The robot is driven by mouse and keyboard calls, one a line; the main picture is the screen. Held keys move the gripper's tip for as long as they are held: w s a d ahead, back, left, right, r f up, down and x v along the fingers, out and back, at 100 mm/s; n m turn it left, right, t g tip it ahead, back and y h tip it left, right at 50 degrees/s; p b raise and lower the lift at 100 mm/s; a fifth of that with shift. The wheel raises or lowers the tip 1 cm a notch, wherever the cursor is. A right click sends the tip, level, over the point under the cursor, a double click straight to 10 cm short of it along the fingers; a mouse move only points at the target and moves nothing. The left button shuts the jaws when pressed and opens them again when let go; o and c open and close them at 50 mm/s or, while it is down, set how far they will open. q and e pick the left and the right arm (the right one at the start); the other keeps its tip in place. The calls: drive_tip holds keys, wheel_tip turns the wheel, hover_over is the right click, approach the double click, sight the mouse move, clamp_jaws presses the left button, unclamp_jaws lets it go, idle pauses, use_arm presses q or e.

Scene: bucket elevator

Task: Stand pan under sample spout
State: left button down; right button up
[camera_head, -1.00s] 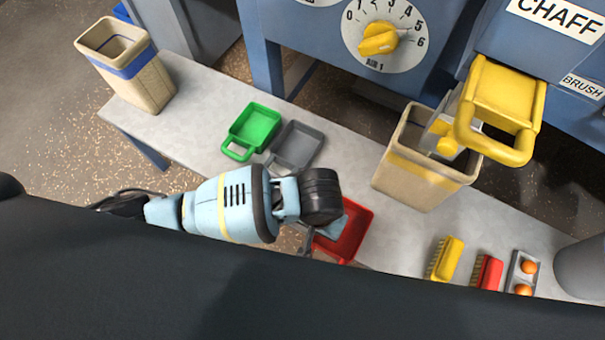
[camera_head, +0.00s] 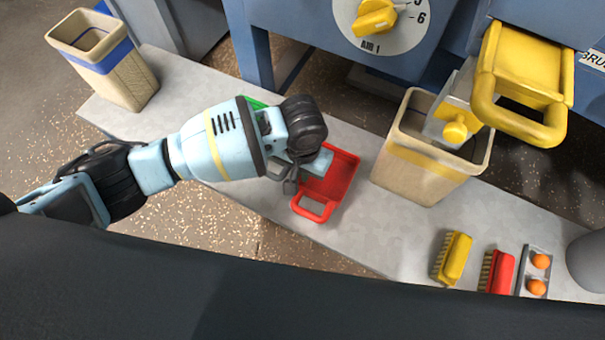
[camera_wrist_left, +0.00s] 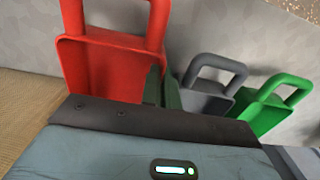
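The red pan (camera_head: 345,170) is at the middle of the bench, its looped handle toward the front edge. My left gripper (camera_head: 305,172) is at its left side. In the left wrist view, the fingers (camera_wrist_left: 162,90) are close together, one on each side of the wall of the red pan (camera_wrist_left: 105,70); they look shut on it. I cannot tell whether the pan touches the bench. A grey metal spout with a yellow knob (camera_head: 455,129) hangs at the mouth of a beige bin (camera_head: 415,172); it looks like the sample spout. My right gripper is not in view.
A grey pan (camera_wrist_left: 205,97) and a green pan (camera_wrist_left: 262,112) sit beside the red pan; my arm mostly hides them in the head view. Another beige bin (camera_head: 125,80) stands at the bench's left end. Yellow (camera_head: 453,257) and red (camera_head: 496,271) brushes lie at the right.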

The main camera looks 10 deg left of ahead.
use_arm(q)
wheel_tip(320, 180, down, 3)
drive_tip(key=shift+r+b, duration=0.1)
drive_tip(key=shift+b, duration=0.4)
drive_tip(key=shift+r, duration=0.1)
drive_tip(key=c, duration=2.1)
unclamp_jaws()
drive_tip(key=o, duration=0.4)
